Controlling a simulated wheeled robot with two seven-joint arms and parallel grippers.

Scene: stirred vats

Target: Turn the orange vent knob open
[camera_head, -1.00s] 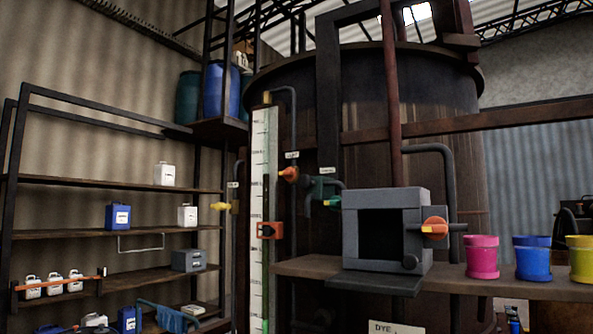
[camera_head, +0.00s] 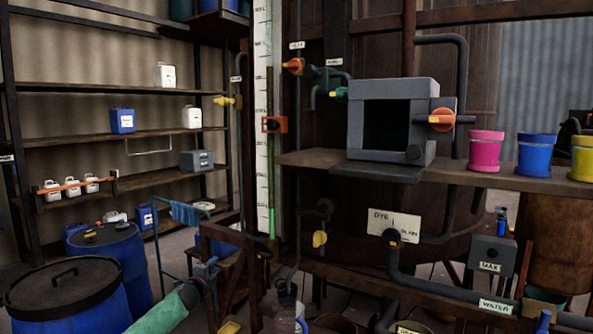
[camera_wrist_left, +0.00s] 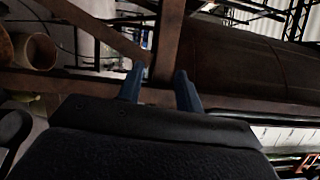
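An orange knob (camera_head: 293,66) sits on a pipe at the upper middle of the head view, below a small white label (camera_head: 297,45) that is too small to read surely. A second orange knob (camera_head: 441,119) with a yellow handle is on the right side of a grey box (camera_head: 420,90). I cannot tell for sure which is the vent knob. My left gripper (camera_head: 207,270) is low at the left, well below and apart from both knobs. In the left wrist view its two blue fingers (camera_wrist_left: 160,80) are spread with nothing between them. My right gripper does not show.
Pink (camera_head: 485,151), blue (camera_head: 535,155) and yellow (camera_head: 582,158) pots stand on the wooden shelf (camera_head: 480,178). Blue drums (camera_head: 122,255) stand at lower left. A yellow knob (camera_head: 319,239) and pipes (camera_head: 395,262) lie below the shelf. A tall white gauge (camera_head: 263,120) stands left of the pipe.

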